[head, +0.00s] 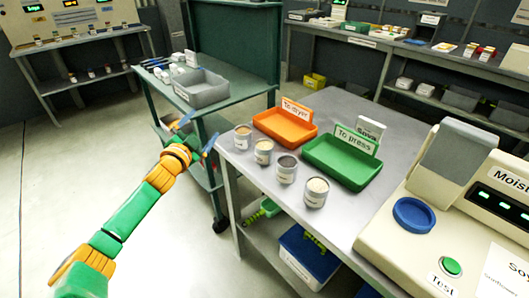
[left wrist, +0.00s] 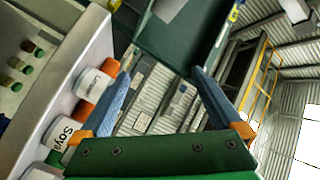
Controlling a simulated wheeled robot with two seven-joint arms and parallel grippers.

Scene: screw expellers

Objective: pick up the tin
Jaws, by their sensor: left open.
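Several small open tins stand upright in a slanting row on the grey metal table: a back tin (head: 243,138), a second tin (head: 263,152), a third, darker-filled tin (head: 286,170) and a front tin (head: 315,192). My left gripper (head: 197,132) is open and empty, left of the back tin and apart from it, off the table's left edge. In the left wrist view, labelled tins show at the left, one (left wrist: 92,84) close to the left finger and one marked Soya (left wrist: 62,133). Nothing is between the fingers of the left gripper (left wrist: 162,76). My right gripper is not in view.
An orange "To dryer" tray (head: 307,132) and a green "To press" tray (head: 312,159) lie right of the tins. A moisture meter (head: 385,226) with a blue cup stands at the front right. A green cart (head: 238,92) with a grey bin stands behind my left gripper.

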